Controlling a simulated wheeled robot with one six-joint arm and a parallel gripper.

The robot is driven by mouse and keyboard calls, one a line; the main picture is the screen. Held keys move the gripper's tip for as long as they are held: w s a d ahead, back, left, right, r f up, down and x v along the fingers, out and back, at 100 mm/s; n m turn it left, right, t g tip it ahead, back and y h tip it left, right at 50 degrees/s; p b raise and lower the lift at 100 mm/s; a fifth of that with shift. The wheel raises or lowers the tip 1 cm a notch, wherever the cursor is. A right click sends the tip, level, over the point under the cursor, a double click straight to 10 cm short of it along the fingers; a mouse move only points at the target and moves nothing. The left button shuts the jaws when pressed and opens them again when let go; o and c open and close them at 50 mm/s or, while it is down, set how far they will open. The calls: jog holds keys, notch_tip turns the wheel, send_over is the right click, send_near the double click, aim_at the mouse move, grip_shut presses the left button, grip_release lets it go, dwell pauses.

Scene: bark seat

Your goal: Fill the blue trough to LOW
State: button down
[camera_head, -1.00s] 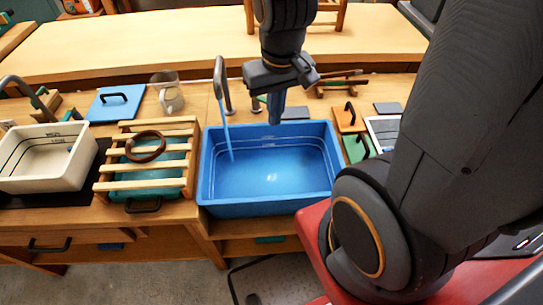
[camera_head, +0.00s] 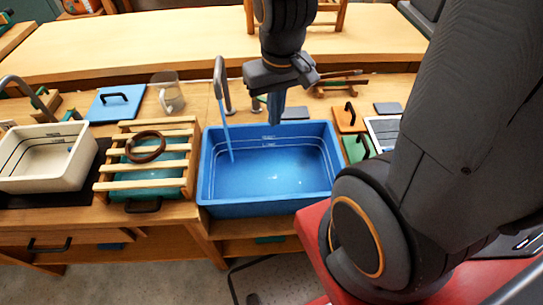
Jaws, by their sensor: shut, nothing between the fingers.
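My gripper (camera_head: 274,120) is shut and empty, pointing down over the trough's back edge, right of the tap.
A slatted wooden rack (camera_head: 160,165) with a brown ring (camera_head: 146,158) on it stands left of the trough. Further left is a white basin (camera_head: 45,172). A clear jug (camera_head: 168,98) and a blue lidded board (camera_head: 118,108) stand behind. An orange board (camera_head: 343,122) lies right.

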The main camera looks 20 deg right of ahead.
jog(key=c, duration=2.5)
grip_release()
jog(key=o, duration=0.4)
jog(key=shift+w, duration=0.1)
jog(key=o, duration=0.5)
jog(key=w+d+f+m+b, duration=0.1)
jog(key=w+m, duration=0.2)
jog(key=m, duration=0.1)
jog(key=w+d+f+m+b, duration=0.1)
jog(key=w+m+b, duration=0.1)
jog(key=m, duration=0.3)
jog(key=w+d+f+m+y+b, duration=0.1)
jog(key=w+f+m, duration=0.1)
jog(key=w+m, duration=0.2)
jog(key=shift+d+m+t, duration=0.15)
jog(key=shift+m+t, duration=0.15)
jog(key=shift+c, duration=0.2)
jog(key=m+t+y+b, duration=0.15)
jog(key=m+b, duration=0.35)
jog(key=m, duration=1.1)
send_near(263, 100)
notch_tip(263, 100, down, 7)
jog(key=shift+w+d+r, duration=0.1)
jog(key=shift+w+d, duration=0.05)
jog(key=shift+w, duration=0.05)
grip_shut()
